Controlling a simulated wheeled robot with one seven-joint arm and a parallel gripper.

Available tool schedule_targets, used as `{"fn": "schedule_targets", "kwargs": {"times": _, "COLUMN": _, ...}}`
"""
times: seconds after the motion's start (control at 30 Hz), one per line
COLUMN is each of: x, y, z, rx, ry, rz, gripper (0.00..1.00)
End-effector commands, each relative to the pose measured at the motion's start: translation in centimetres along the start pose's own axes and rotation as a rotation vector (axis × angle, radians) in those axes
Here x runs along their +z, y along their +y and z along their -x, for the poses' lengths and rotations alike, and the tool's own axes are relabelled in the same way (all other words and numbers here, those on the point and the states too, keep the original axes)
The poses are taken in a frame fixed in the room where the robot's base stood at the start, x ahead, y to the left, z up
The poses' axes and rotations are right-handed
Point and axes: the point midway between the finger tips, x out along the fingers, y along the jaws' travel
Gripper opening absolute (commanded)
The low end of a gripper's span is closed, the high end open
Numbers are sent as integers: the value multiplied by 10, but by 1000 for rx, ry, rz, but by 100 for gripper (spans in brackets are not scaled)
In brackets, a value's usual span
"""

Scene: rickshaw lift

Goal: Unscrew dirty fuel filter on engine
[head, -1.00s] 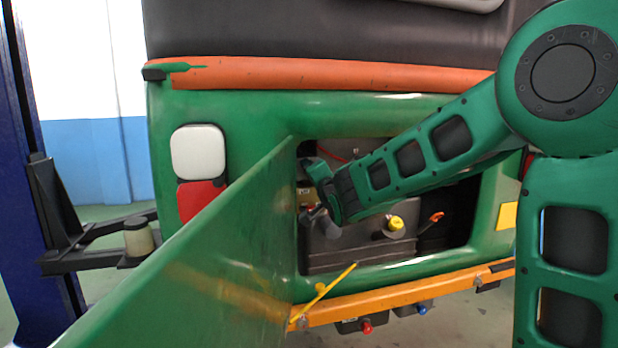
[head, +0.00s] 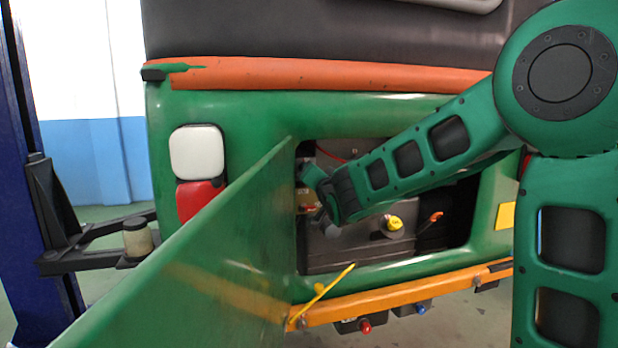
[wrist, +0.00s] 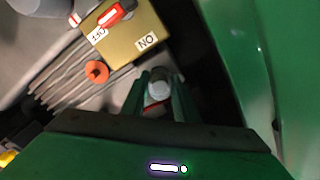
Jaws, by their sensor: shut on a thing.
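In the wrist view my gripper (wrist: 157,98) is shut on a small round part with a pale grey top (wrist: 159,88) and a dark red patch below it. I take this part for the fuel filter. It sits between the two green fingers, which hide its sides, and I cannot tell whether it is dirty or still threaded in. In the head view my arm reaches into the open engine bay (head: 345,258) at the rear of the green vehicle. My gripper is at the bay's left side, and its fingertips are mostly hidden there.
A brass-coloured block (wrist: 138,35) with ON and OFF labels and a red lever (wrist: 116,12) is close ahead. An orange knob (wrist: 96,72) is left of the fingers. The open green door (head: 205,245) stands left of my arm. A yellow cap (head: 394,223) is lower right.

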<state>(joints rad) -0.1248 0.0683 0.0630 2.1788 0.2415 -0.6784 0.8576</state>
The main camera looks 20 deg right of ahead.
Motion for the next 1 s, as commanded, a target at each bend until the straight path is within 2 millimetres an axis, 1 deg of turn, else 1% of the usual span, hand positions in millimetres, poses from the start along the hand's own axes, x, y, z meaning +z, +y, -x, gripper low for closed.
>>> {"fn": "schedule_targets", "kwargs": {"times": 0.37, "x": 1, "y": 2, "z": -1, "rx": 4, "ry": -2, "rz": 36, "gripper": 8}}
{"fn": "schedule_targets", "kwargs": {"times": 0.6, "x": 1, "y": 2, "z": -1, "rx": 4, "ry": -2, "rz": 263, "gripper": 8}}
{"fn": "schedule_targets", "kwargs": {"times": 0.7, "x": 1, "y": 2, "z": -2, "rx": 4, "ry": -2, "rz": 335, "gripper": 8}}
{"fn": "schedule_targets", "kwargs": {"times": 0.8, "x": 1, "y": 2, "z": -2, "rx": 3, "ry": -2, "rz": 366, "gripper": 8}}
{"fn": "schedule_targets", "kwargs": {"times": 1.0, "x": 1, "y": 2, "z": -2, "rx": 3, "ry": -2, "rz": 367, "gripper": 8}}
